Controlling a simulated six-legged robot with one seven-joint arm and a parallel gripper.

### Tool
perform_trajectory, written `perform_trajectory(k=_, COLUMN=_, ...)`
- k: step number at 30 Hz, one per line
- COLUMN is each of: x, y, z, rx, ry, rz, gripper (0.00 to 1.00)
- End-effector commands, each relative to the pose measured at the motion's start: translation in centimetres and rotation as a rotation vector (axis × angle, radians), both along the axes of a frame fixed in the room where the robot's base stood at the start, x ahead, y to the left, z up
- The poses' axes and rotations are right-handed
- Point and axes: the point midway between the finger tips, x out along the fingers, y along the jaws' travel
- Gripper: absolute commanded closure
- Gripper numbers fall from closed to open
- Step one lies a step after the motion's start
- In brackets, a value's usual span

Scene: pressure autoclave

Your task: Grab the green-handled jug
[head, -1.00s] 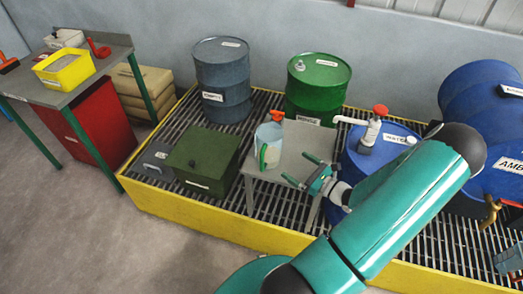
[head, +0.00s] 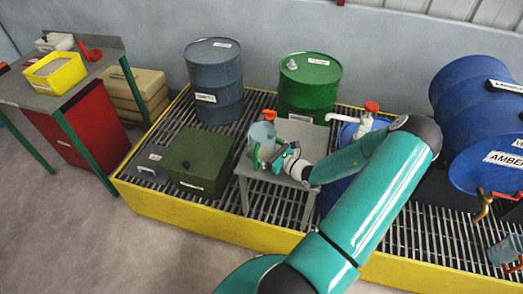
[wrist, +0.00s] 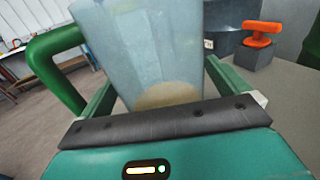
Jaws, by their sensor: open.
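The green-handled jug (head: 262,136) is a pale translucent vessel standing on a small grey table (head: 312,139) on the grating. In the wrist view the jug (wrist: 146,50) fills the space between my fingers, with tan material showing low inside it. Its green handle (wrist: 50,66) sticks out to the left, outside the left finger. My gripper (head: 266,158) is open, with one finger on each side of the jug body. I cannot tell whether either finger touches it. The jug's base is hidden behind the gripper's palm in the wrist view.
An orange-red tap-like piece (wrist: 262,32) stands close right of the jug. A dark green box (head: 196,163) is left of the small table, and a green drum (head: 308,88) stands behind. A blue drum with a white pump (head: 345,118) is to the right.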

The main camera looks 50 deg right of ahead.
Motion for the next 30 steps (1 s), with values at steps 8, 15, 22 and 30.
perform_trajectory(k=8, x=0.1, y=0.0, z=0.0, rx=0.000, ry=0.001, rz=-0.001, gripper=0.12)
perform_trajectory(k=15, x=0.1, y=0.0, z=0.0, rx=0.000, ry=-0.001, rz=-0.001, gripper=0.51)
perform_trajectory(k=22, x=0.1, y=0.0, z=0.1, rx=-0.001, ry=-0.001, rz=-0.001, gripper=0.51)
perform_trajectory(k=30, x=0.1, y=-0.1, z=1.9, rx=-0.002, ry=-0.001, rz=-0.001, gripper=0.51)
